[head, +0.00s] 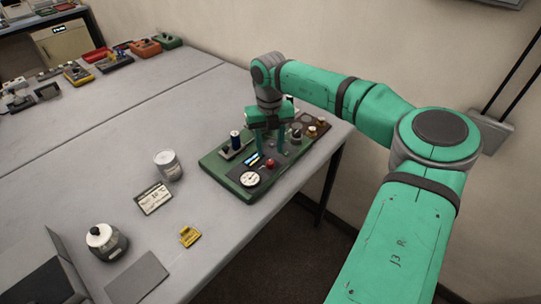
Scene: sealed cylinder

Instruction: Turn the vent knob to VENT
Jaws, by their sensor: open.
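A green base board (228,182) with a dark panel lies near the right edge of the grey table. It bears a round white gauge (251,179), a small red knob or button (270,163), a small lit display (250,158) and a dark blue cylinder (235,140). Small round knob-like parts (312,131) sit at its far right end. No VENT lettering can be read, so I cannot tell which part is the vent knob. My gripper (272,146) points down over the middle of the panel, open, and hides part of it. I cannot tell whether its fingers touch anything.
On the table (215,240) stand a light can (167,165), a label card (153,198), a yellow item (189,236) and a white-lidded jar (105,241). A dark laptop-like object (40,275) is at front left. Coloured trays (145,48) stand at the back. The table's left middle is clear.

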